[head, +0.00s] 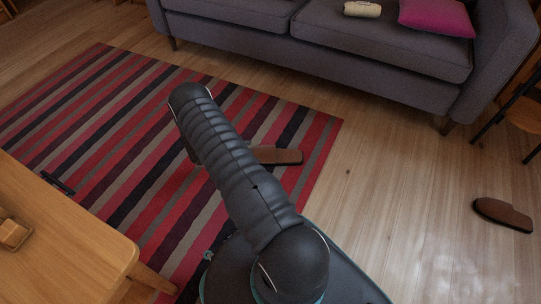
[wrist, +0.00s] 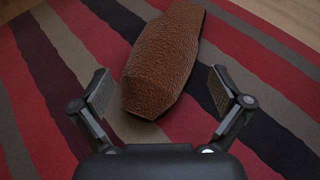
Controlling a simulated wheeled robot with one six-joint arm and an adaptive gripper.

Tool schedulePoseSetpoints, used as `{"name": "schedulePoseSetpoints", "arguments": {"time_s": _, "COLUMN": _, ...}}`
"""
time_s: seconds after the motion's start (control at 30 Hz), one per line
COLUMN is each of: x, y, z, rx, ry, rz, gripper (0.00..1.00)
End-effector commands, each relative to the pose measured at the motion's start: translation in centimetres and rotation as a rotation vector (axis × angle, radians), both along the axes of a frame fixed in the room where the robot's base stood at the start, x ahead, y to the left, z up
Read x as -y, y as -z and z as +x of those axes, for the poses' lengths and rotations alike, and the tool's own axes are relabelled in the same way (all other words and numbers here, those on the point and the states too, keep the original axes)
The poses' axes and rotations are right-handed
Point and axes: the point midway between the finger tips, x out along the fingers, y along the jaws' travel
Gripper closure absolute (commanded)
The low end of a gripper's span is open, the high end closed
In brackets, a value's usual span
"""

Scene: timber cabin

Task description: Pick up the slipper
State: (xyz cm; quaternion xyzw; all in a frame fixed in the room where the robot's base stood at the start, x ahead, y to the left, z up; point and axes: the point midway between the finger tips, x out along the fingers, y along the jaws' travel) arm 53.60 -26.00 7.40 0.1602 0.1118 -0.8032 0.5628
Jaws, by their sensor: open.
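A brown slipper (wrist: 165,58) with a textured surface lies on the striped rug in the wrist view. In the head view one end of it (head: 282,156) shows on the rug, and my arm hides the rest. My gripper (wrist: 160,95) is open, with its fingertips apart on either side of the slipper's near end. I cannot tell how high the fingers are above the rug. The gripper is hidden behind my arm in the head view. A second brown slipper (head: 503,214) lies on the bare wood floor at the right.
A striped rug (head: 95,130) covers the floor at left and centre. A grey sofa (head: 330,45) with a pink cushion (head: 436,17) and a pale rolled item (head: 362,9) stands at the back. A wooden table (head: 70,235) is at lower left. Bare floor lies right of the rug.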

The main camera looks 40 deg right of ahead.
Motion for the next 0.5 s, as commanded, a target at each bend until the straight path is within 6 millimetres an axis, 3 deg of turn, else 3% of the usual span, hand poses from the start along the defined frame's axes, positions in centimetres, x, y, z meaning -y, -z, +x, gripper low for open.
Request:
{"name": "schedulePoseSetpoints", "arguments": {"time_s": 0.27, "x": 1.3, "y": 0.5, "z": -0.6, "rx": 0.0, "ry": 0.001, "rz": 0.0, "gripper": 0.0}}
{"name": "schedulePoseSetpoints", "arguments": {"time_s": 0.5, "x": 3.9, "y": 1.5, "z": -2.0, "rx": -0.001, "ry": 0.004, "rz": 0.0, "gripper": 0.0}}
